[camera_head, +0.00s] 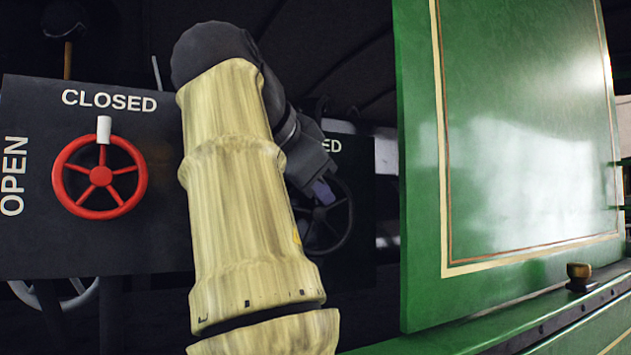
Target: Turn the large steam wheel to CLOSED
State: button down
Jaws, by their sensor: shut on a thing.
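A dark wheel (343,225) sits on a dark panel in the middle of the view, partly hidden behind my arm. A label above it (331,146) shows only the letters "ED"; the rest is covered. My gripper (322,192) is at the upper part of this wheel and is shut on it; the exact contact is too dark to make out. A red wheel (101,177) with several spokes is on the panel at the left. Its white marker (104,129) is at the top, under the word CLOSED. I cannot tell which wheel is the larger.
The left panel (35,250) carries OPEN at its left edge and CLOSED along its top. A large green metal panel (520,150) stands close on the right of the dark wheel. A green ledge (520,325) with a small brass-coloured knob (579,271) runs below it.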

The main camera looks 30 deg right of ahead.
jog(key=shift+r, duration=0.25)
jog(key=c, duration=1.7)
grip_release()
jog(key=shift+o, duration=1)
jog(key=shift+w+a, duration=0.1)
jog(key=shift+w, duration=0.1)
jog(key=shift+w+f, duration=0.1)
jog(key=shift+w, duration=0.15)
jog(key=shift+s, duration=0.4)
jog(key=shift+w, duration=0.1)
jog(key=shift+w+f, duration=0.15)
jog(key=shift+b, duration=0.4)
